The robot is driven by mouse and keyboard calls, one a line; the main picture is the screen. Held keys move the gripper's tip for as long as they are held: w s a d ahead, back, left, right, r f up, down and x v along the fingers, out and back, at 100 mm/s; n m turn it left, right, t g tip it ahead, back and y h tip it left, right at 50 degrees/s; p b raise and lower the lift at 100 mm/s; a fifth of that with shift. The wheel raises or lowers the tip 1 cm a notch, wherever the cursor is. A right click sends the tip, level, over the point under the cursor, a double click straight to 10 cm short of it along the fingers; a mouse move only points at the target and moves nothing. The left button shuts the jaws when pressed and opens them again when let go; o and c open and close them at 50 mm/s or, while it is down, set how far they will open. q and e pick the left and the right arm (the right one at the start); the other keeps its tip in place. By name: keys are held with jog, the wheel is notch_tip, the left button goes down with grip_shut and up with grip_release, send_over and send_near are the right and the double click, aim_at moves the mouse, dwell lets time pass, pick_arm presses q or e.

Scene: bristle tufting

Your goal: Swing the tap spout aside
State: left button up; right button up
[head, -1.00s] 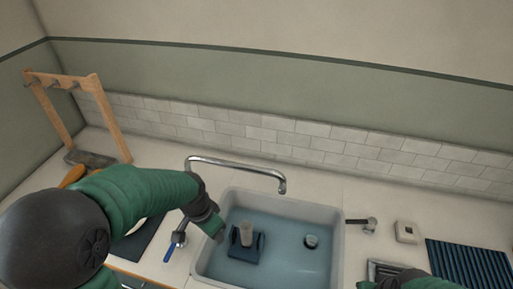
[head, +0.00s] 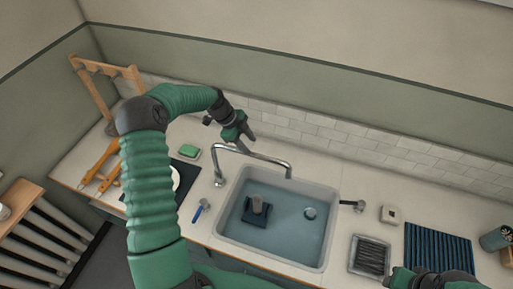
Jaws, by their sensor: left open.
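The tap spout (head: 252,155) is a bent chrome tube rising at the left back of the sink. It runs right and its downturned end hangs over the sink's back edge. The pale sink (head: 330,240) holds bluish water. My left gripper (head: 242,131) is open and empty, just behind the spout near its upright end. I cannot tell whether it touches the tube. My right gripper (head: 412,281) shows only partly at the bottom right edge, and its jaws are not clear.
A dark block with a grey post (head: 257,208) and a round plug (head: 310,213) are in the sink. A blue-handled piece (head: 199,214) lies left of it, a green sponge (head: 190,151) behind. A metal lever (head: 352,205), dish rack (head: 370,256) and blue ribbed mat (head: 438,247) are right.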

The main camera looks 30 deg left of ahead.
aim_at(256, 154)
pick_arm(q)
jog(key=x, duration=0.2)
jog(key=p+x, duration=0.1)
jog(key=x, duration=0.1)
jog(key=p+x, duration=0.1)
jog(key=x, duration=0.1)
jog(key=shift+s+d, duration=0.1)
jog(key=shift+d, duration=0.2)
jog(key=shift+f, duration=0.35)
jog(key=shift+a, duration=0.1)
jog(key=shift+c, duration=0.2)
jog(key=shift+c, duration=1.3)
grip_shut()
jog(key=shift+r, duration=0.1)
